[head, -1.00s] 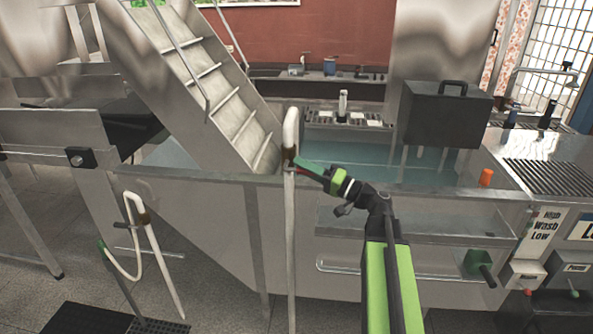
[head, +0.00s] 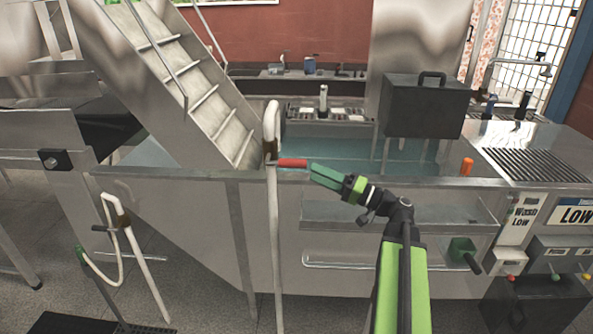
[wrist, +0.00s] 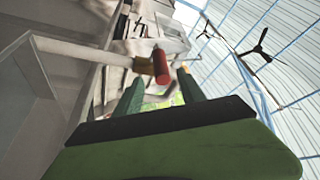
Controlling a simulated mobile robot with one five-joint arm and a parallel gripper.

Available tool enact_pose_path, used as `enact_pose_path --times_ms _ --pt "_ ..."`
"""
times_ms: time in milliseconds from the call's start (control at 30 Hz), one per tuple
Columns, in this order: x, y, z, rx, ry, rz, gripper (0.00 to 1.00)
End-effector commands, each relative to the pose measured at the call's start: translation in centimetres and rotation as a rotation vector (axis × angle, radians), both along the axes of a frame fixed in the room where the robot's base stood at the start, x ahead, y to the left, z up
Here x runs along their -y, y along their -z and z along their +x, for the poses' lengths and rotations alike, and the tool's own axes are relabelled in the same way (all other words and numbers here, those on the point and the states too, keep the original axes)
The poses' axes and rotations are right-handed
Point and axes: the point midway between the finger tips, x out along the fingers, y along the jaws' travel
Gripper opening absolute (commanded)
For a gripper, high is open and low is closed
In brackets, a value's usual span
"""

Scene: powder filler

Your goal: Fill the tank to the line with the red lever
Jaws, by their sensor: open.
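The red lever (head: 292,163) points right from the upright white pipe (head: 272,130), about level with the tank's front rim. In the wrist view the red lever (wrist: 161,67) shows end-on, beyond and between the finger tips. My gripper (head: 314,174) is just right of the lever's free end, open and empty, with its green fingers aimed at it. My gripper (wrist: 160,88) also shows its two spread fingers in the wrist view. The tank (head: 205,222) is a large metal trough holding bluish-green water (head: 345,155). I cannot make out a fill line.
A metal stair (head: 190,95) descends to the tank at the left. A black box with a handle (head: 425,105) stands over the water. An orange piece (head: 467,166) sits on the front rim. A green valve with a dark handle (head: 463,250) juts out below, right of my arm.

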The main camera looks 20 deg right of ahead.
Motion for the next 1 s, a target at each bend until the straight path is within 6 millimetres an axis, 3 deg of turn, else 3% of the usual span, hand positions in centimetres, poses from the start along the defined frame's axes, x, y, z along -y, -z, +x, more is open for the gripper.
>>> enact_pose_path --times_ms 200,400,867,933,1000 --pt "3.4 1.4 -3.4 0.000 0.001 0.000 0.47" --pt "4.4 1.6 -4.6 0.000 -0.001 -0.001 0.47" --pt "4.4 1.5 -4.6 0.000 -0.001 -0.001 0.47" --pt "3.9 1.3 -4.4 -0.001 -0.011 0.000 0.47" --pt "1.8 0.7 -3.5 0.000 -0.048 0.000 0.47"
